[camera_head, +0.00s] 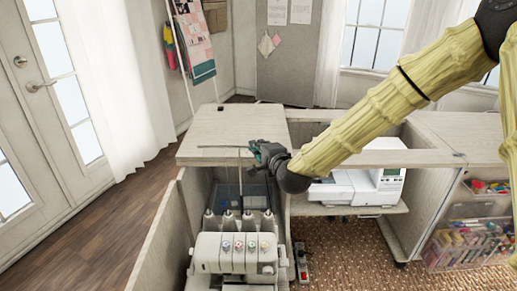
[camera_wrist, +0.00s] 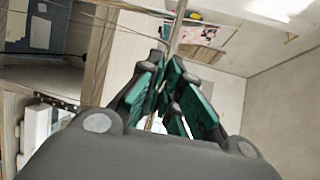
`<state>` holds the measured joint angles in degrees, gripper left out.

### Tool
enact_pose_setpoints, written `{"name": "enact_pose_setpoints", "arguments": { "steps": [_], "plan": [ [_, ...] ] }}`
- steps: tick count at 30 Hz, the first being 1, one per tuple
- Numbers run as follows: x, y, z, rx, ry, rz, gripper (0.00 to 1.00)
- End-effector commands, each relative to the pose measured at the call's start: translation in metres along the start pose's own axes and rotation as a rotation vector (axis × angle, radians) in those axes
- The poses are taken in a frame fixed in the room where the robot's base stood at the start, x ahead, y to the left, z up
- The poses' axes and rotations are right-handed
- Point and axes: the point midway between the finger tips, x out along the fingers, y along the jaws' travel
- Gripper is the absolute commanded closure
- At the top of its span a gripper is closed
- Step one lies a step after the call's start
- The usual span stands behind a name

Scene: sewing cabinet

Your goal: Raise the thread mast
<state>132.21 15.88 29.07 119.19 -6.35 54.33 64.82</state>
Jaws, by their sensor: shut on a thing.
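The serger (camera_head: 207,254) stands in the open left bay of the cabinet, with several thread cones (camera_head: 248,222) behind its top. The thread mast has a thin horizontal guide bar (camera_head: 220,147), seen level with the cabinet top, to the left of my gripper (camera_head: 262,154). In the wrist view, a thin pale rod (camera_wrist: 178,30), apparently the mast, runs between the teal finger pads of my gripper (camera_wrist: 172,88). The fingers are shut on it. The fingers hide part of the rod, and my gripper hides the bar's right end in the head view.
A white sewing machine (camera_head: 345,188) sits in the bay to the right, under my arm. A foot pedal (camera_head: 301,262) lies on the rug. Thin threads (camera_wrist: 95,18) cross the wrist view's upper left.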

Motion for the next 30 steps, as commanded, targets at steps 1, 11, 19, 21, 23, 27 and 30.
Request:
{"name": "enact_pose_setpoints", "arguments": {
  "steps": [1,11,19,21,23,27,30],
  "plan": [
    [0.001,-0.005,-0.001,0.000,0.002,-0.009,1.00],
    [0.001,-0.006,-0.001,-0.001,0.001,-0.011,0.71],
    [0.001,-0.004,0.001,-0.001,0.000,-0.007,0.71],
    [-0.001,-0.004,0.000,-0.001,0.000,-0.007,0.71],
    [-0.005,-0.004,0.000,0.000,0.000,-0.006,0.71],
    [-0.022,-0.004,0.000,0.000,-0.001,-0.005,0.71],
    [-0.040,-0.004,0.000,0.002,0.000,-0.006,0.71]
  ]
}}
